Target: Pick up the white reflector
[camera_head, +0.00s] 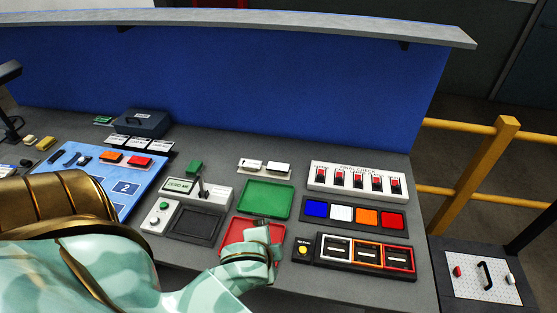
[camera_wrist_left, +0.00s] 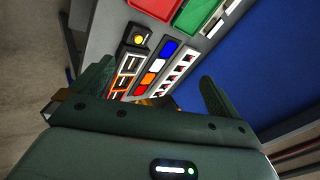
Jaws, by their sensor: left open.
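A small white block (camera_head: 279,168), which may be the white reflector, lies at the back of the counter beside another white and dark piece (camera_head: 250,165). A white square (camera_head: 341,213) also sits in a dark tray (camera_head: 354,229) between blue and orange squares; it also shows in the left wrist view (camera_wrist_left: 155,65). I cannot tell which of these is the reflector. My right gripper is not in view.
A white panel with several red switches (camera_head: 358,181) stands behind the colour tray. A framed three-window unit (camera_head: 367,253) sits in front. A grey demo box (camera_head: 186,206) is left of the red tray. A blue wall (camera_head: 230,85) closes the back, and yellow rails (camera_head: 475,180) stand right.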

